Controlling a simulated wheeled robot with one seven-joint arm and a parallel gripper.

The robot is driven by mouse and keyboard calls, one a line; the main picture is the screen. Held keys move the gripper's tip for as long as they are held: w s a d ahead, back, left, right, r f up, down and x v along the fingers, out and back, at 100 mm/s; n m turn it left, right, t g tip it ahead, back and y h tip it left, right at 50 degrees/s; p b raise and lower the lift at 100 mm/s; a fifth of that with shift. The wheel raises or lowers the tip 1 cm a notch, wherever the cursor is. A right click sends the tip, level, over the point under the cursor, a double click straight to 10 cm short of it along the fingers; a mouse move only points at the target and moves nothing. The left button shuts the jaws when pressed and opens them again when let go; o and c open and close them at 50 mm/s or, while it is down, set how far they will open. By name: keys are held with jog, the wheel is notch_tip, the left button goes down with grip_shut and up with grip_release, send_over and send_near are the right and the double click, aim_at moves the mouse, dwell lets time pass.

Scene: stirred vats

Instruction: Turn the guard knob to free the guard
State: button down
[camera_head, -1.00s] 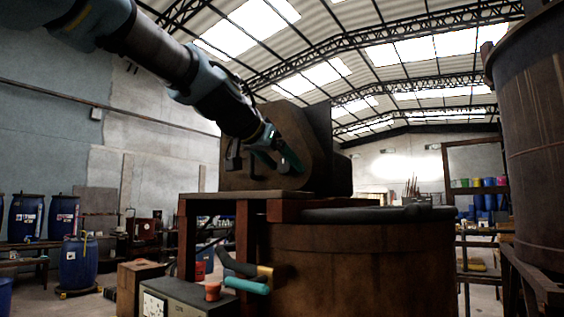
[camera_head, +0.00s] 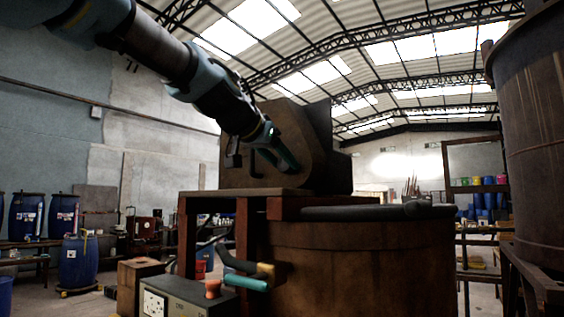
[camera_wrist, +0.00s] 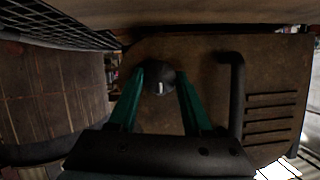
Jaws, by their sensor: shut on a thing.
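The guard knob (camera_wrist: 158,82) is small, round and dark, with a pale mark that stands upright in the wrist view. It sits on the face of the brown guard housing (camera_wrist: 200,60), which also shows in the head view (camera_head: 316,170) above the vat. My gripper (camera_wrist: 160,78) has its green fingers on either side of the knob, shut on it. In the head view my gripper (camera_head: 283,160) reaches the housing's face from the upper left, and the knob is hidden there. A dark bar handle (camera_wrist: 237,100) stands right of the knob in the wrist view, beside several slots.
Below the housing is a brown vat (camera_head: 360,255) with a dark lid. A teal-handled lever (camera_head: 246,282) and a control box with a red button (camera_head: 213,288) are at its left front. A large tank (camera_head: 535,150) stands at the right. Blue drums are at the left.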

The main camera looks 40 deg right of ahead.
jog(key=shift+f+b, duration=0.15)
jog(key=shift+b, duration=0.3)
jog(key=n+b, duration=0.1)
jog(key=n+g+b, duration=0.1)
jog(key=b, duration=0.1)
jog(key=shift+w+f+g, duration=0.15)
jog(key=shift+g, duration=0.15)
jog(key=n+g+b, duration=0.1)
jog(key=n+b, duration=0.1)
jog(key=n+g+h+b, duration=0.1)
jog(key=n+b, duration=0.1)
jog(key=b, duration=0.1)
jog(key=shift+w+a, duration=0.1)
jog(key=shift+w, duration=0.05)
jog(key=n+g+h+b, duration=0.1)
jog(key=n+b, duration=0.1)
jog(key=n+g+h+b, duration=0.1)
jog(key=n+b, duration=0.1)
jog(key=shift+w+f, duration=0.1)
jog(key=shift+n+g+h+b, duration=0.3)
jog(key=shift+n+h+b, duration=0.2)
jog(key=shift+n+b, duration=0.9)
jog(key=shift+c, duration=1.7)
grip_release()
